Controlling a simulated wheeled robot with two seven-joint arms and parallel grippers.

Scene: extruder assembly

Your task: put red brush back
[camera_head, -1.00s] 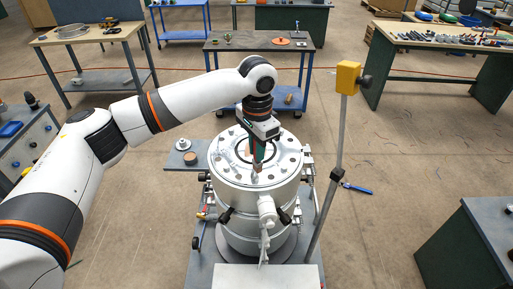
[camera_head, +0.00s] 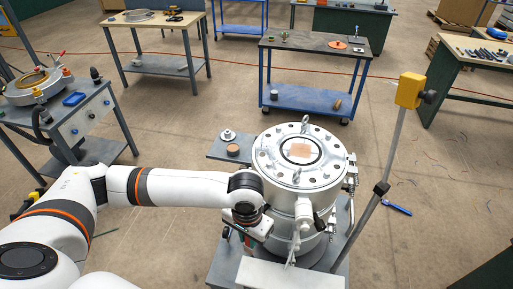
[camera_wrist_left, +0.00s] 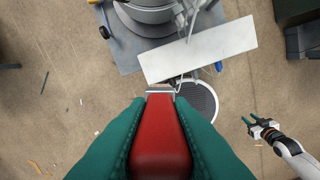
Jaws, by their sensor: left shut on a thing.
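My left gripper (camera_wrist_left: 160,125) is shut on the red brush (camera_wrist_left: 160,140). In the left wrist view the red handle lies between the green fingers, with a metal band at its far end. In the head view the left gripper (camera_head: 249,240) is low, at the front left of the silver extruder cylinder (camera_head: 268,185).
A white plate (camera_head: 287,274) lies in front of the cylinder. A post with a yellow box (camera_head: 409,90) stands to its right. A blue-handled tool (camera_head: 397,209) lies on the floor. A blue cart (camera_head: 310,97) and a wooden-topped table (camera_head: 150,21) stand behind. A grey cart (camera_head: 85,120) stands left.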

